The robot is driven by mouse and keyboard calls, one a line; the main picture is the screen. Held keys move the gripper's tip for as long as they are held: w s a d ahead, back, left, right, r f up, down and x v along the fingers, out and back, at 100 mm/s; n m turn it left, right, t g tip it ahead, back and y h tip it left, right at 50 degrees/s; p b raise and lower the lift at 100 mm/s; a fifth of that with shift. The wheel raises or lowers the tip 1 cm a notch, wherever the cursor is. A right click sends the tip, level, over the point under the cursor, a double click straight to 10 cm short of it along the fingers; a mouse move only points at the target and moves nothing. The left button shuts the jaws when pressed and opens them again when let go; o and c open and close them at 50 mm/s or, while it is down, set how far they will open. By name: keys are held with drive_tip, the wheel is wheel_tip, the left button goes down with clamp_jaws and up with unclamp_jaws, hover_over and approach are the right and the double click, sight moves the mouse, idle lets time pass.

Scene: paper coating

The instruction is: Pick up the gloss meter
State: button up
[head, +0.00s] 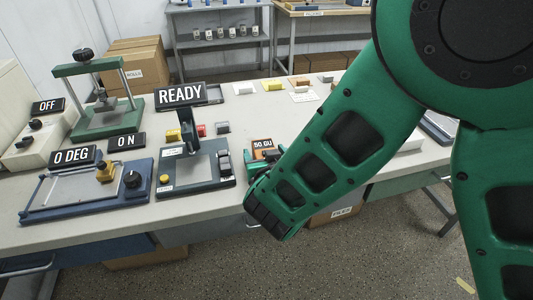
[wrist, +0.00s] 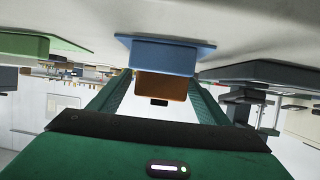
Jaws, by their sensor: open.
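The gloss meter (head: 262,145) stands near the front edge of the table, with a "50 GU" display; my arm partly hides it in the head view. In the wrist view, which looks upside down, an orange body (wrist: 162,88) and a blue block (wrist: 165,56) show straight ahead; they look like the meter and its base. My gripper (wrist: 160,96) is open, its green fingers on either side of the orange body. I cannot tell whether the fingers touch it. In the head view my arm mostly covers the gripper.
A blue-grey device with a "READY" sign (head: 181,94) stands left of the meter. A blue coater (head: 85,192) and a green press (head: 105,118) are farther left. Small coloured blocks (head: 272,85) lie at the back. Bare table (head: 250,110) lies behind the meter.

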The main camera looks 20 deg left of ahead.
drive_tip(key=shift+w+a+f, duration=0.2)
drive_tip(key=shift+w, duration=0.25)
drive_tip(key=c, duration=1.4)
drive_tip(key=shift+c, duration=0.5)
drive_tip(key=shift+r, duration=0.15)
